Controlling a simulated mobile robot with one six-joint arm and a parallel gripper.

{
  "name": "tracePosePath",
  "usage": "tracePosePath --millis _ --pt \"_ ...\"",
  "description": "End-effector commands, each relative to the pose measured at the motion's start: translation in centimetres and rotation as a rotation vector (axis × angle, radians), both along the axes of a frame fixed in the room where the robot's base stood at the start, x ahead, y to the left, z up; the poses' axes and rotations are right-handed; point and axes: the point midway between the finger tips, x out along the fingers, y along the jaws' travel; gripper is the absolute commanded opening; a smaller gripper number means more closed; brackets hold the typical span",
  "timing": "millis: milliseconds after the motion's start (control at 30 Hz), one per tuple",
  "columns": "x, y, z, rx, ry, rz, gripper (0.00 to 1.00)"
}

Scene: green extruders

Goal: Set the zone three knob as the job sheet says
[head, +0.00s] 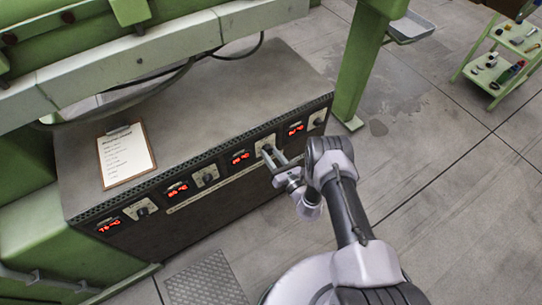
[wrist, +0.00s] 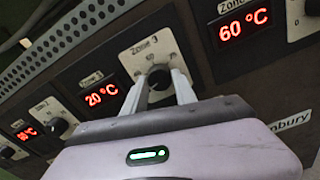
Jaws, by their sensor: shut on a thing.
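The zone three knob (wrist: 159,76) is dark and round on a pale plate marked "Zone 3" in the wrist view. My gripper (wrist: 160,88) has a finger on either side of it and is shut on it. In the head view my gripper (head: 273,153) reaches the third knob from the left, which it mostly hides. The red display (wrist: 101,94) to the left of this knob reads 20 °C. The job sheet (head: 126,155) lies on a clipboard on top of the control cabinet (head: 215,105); its lines are too small to read.
The neighbouring display (wrist: 243,24) reads 60 °C. Other knobs (head: 207,180) and displays (head: 177,190) line the cabinet front. A green post (head: 358,65) stands at the cabinet's right end. A green trolley (head: 500,62) stands far right. The floor between is clear.

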Motion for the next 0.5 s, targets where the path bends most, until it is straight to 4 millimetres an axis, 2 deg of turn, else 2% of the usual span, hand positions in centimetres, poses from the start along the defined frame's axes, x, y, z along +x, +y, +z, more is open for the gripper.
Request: tracePosePath --millis 500 --pt "-0.1 0.09 -0.28 0.403 0.275 0.001 0.0"
